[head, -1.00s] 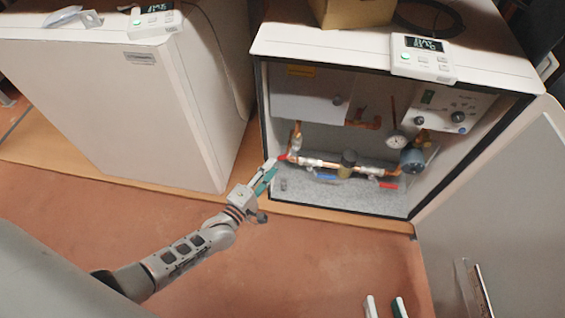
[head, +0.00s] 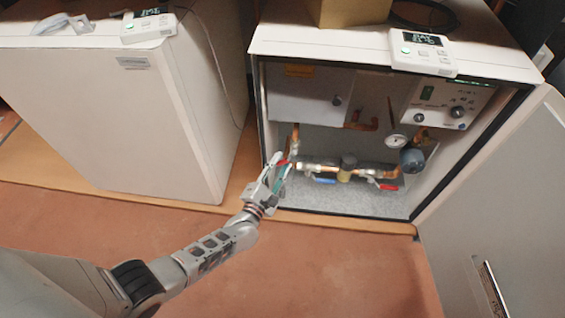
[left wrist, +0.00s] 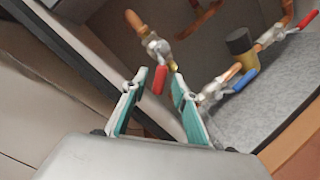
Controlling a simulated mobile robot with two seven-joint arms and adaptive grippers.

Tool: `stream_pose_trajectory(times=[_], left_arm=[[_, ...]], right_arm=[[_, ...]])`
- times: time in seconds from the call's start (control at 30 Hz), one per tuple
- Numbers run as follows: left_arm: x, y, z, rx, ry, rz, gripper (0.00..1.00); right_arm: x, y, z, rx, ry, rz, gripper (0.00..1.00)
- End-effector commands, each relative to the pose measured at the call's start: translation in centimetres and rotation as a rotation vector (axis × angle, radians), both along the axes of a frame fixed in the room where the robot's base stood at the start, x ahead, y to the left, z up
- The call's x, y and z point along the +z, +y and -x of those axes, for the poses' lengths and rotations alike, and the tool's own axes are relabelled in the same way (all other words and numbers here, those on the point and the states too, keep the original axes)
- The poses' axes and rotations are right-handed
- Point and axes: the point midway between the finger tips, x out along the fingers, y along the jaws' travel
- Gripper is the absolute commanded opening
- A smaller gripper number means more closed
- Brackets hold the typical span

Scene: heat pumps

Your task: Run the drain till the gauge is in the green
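The open heat pump cabinet (head: 262,130) holds copper pipework with several valves. A small round gauge (head: 396,142) sits at its right; its needle and green zone are too small to read. A red lever (left wrist: 160,80) hangs from the valve (left wrist: 157,47) at the left end of the pipework. My left gripper (head: 281,165) is at this lever. In the left wrist view its fingers (left wrist: 160,82) are apart, with the red lever between them and gaps showing beside it. Which valve is the drain cannot be told. My right gripper is out of view.
A blue lever (head: 325,181) and another red lever (head: 388,187) sit farther right on the lower pipe. The open cabinet door (head: 500,190) stands at right. A closed unit (head: 110,120) is at left. The floor in front is clear.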

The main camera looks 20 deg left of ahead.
Motion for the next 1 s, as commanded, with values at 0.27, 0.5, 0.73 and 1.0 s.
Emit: stream_pose_trajectory(times=[0.27,0.5,0.73,1.0], left_arm=[[0.0,0.0,-1.1,0.000,0.000,0.000,0.28],[0.1,0.0,-1.1,0.000,-0.001,-0.001,0.10],[0.1,0.0,-1.1,-0.001,-0.001,-0.002,0.00],[0.7,0.1,-1.2,0.000,0.011,-0.057,0.00]], right_arm=[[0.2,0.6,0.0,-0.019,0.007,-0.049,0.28],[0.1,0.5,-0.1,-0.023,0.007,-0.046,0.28],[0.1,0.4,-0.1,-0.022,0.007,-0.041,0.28],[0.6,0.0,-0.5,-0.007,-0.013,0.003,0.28]])
